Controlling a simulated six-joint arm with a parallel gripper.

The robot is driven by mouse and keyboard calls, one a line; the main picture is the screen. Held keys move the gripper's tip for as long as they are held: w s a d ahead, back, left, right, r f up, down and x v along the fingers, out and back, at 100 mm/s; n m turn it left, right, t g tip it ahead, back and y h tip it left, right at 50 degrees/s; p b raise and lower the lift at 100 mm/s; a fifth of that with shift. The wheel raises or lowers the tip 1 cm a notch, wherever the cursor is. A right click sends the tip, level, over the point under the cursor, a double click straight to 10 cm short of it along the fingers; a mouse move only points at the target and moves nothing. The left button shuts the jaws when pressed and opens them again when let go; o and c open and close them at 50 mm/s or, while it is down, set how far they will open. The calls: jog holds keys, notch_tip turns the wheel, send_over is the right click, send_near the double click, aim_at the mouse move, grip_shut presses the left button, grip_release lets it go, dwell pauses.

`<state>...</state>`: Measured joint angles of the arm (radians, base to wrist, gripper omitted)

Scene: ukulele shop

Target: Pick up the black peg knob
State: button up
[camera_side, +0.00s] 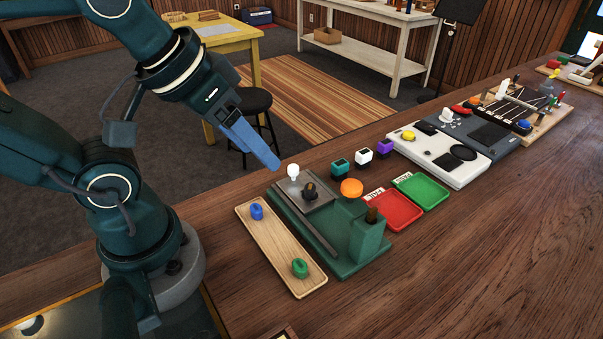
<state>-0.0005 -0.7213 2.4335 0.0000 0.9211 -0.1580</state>
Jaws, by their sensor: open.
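A small dark knob (309,191), which looks like the black peg knob, stands on the grey plate (322,204) of a green fixture (345,266). A white bulb-shaped piece (293,171) stands just behind it on the same plate. My gripper (275,163) has long blue fingers and hangs in the air to the upper left of the knob, apart from it. It is open, with nothing seen between the fingers. The fingers overlap from this side, so the gap is hard to see.
A wooden tray (283,252) holds a blue knob (257,211) and a green knob (300,268). An orange disc (351,187), a red tray (393,211), a green tray (423,190) and small dark-bodied blocks (363,157) stand close by. The right front of the table is clear.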

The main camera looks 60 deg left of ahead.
jog(key=w+n+g, duration=0.2)
jog(key=w+n, duration=0.2)
jog(key=w, duration=0.2)
jog(key=n+g, duration=0.3)
send_over(310, 187)
jog(key=f, duration=0.7)
jog(key=shift+w+f, duration=0.15)
jog(key=shift+w, duration=0.05)
jog(key=shift+g, duration=0.4)
jog(key=shift+s+f, duration=0.2)
jog(key=shift+f, duration=3.1)
jog(key=shift+c, duration=0.3)
grip_shut()
